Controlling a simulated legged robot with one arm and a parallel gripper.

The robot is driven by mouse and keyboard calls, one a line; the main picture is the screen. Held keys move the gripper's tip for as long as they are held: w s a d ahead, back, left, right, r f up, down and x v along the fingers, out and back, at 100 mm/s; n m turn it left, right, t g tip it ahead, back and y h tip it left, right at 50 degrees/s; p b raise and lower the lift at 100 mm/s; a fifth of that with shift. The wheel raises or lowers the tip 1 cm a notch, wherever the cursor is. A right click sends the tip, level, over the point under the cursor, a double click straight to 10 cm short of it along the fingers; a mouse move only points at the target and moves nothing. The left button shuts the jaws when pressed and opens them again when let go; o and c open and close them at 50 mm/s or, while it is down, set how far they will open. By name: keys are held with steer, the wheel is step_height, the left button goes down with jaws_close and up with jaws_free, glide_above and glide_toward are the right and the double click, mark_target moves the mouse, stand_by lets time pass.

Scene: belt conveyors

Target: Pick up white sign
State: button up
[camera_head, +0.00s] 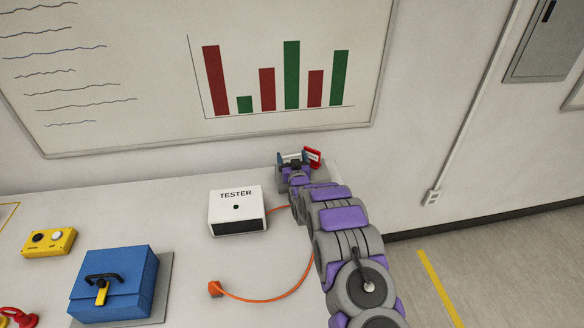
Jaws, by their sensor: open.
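My gripper (294,163) is at the far end of my purple and grey arm, at the table's back edge near the wall. It is open, but small and partly hidden by my own wrist. A small whitish and blue piece (284,157) shows right at the gripper, and a small red piece with a pale face (314,157) stands just right of it. I cannot tell surely which of these is the white sign, or whether the fingers touch either one.
A white TESTER box (236,207) stands left of my arm, with an orange cable (262,299) nearby. A blue case (118,285) and a yellow button box (48,242) are farther left. A whiteboard (160,125) hangs behind. Open floor (500,270) lies to the right.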

steer(key=shift+w+a, duration=0.15)
steer(key=shift+a, duration=0.1)
steer(key=shift+a, duration=0.15)
steer(key=shift+c, duration=1.4)
steer(key=c, duration=0.4)
steer(key=shift+d, duration=0.2)
steer(key=shift+c, duration=0.2)
steer(key=shift+r, duration=0.1)
